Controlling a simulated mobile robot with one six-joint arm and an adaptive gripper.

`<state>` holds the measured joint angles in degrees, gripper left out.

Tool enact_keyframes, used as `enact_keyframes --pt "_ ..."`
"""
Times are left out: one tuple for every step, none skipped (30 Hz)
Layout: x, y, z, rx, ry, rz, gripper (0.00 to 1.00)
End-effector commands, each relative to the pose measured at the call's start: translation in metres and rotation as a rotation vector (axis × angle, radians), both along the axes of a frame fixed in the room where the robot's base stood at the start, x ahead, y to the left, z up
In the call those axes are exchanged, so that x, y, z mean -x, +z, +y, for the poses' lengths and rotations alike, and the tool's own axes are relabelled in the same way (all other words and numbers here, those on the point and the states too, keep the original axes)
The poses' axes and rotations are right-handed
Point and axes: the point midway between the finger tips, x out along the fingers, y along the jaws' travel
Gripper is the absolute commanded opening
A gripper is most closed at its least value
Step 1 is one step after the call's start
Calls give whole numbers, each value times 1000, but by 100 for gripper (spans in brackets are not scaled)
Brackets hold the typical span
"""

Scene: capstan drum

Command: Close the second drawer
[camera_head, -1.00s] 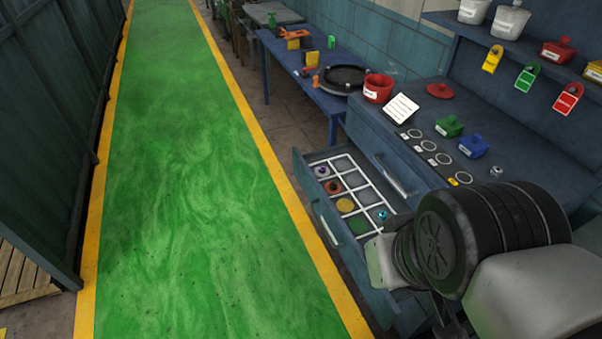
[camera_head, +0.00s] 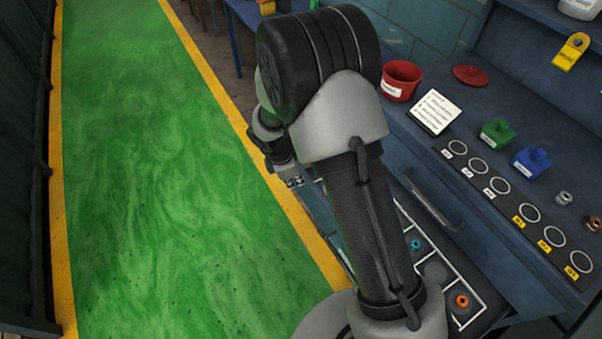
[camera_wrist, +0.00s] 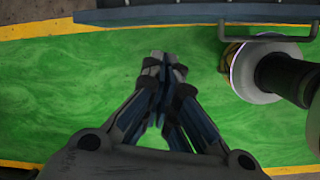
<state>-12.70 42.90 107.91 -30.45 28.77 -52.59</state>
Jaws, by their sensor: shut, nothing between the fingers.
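The open drawer (camera_head: 318,208) sticks out of the blue workbench, below a closed upper drawer (camera_head: 400,160). My arm hides much of the open drawer in the head view. White dividers and small coloured parts show inside it. My gripper (camera_head: 292,182) is at the drawer's outer side, over the yellow floor line in the picture. In the wrist view my gripper (camera_wrist: 165,68) is shut and empty, its fingertips together. A blue-grey drawer front (camera_wrist: 190,14) with a grey bar handle (camera_wrist: 268,38) lies beyond the fingertips, apparently apart from them.
The bench top holds a red pot (camera_head: 401,82), a white card (camera_head: 435,111), a green block (camera_head: 497,134), a blue block (camera_head: 532,162) and a row of ringed spots. The green walkway (camera_head: 150,200) to the left is clear.

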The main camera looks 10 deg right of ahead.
Motion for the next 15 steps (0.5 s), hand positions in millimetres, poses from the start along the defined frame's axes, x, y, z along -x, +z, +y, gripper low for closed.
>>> enact_keyframes --pt "1 -28 5 11 64 32 0" --pt "1 -40 7 16 99 45 0" --pt "1 -54 10 21 143 61 0" --pt "2 -63 11 24 168 71 0" --pt "2 -71 12 27 192 80 0" --pt "3 -80 14 30 218 88 0" --pt "3 -85 15 31 234 94 0" --pt "3 -89 15 31 246 98 0" --pt "4 -94 16 32 258 103 0" --pt "4 -97 16 32 262 105 0" --pt "4 -100 16 33 266 106 0" --pt "4 -104 15 33 269 106 0" --pt "4 -108 14 33 269 107 0" --pt "4 -112 13 34 269 107 0" --pt "3 -119 11 34 267 108 0"
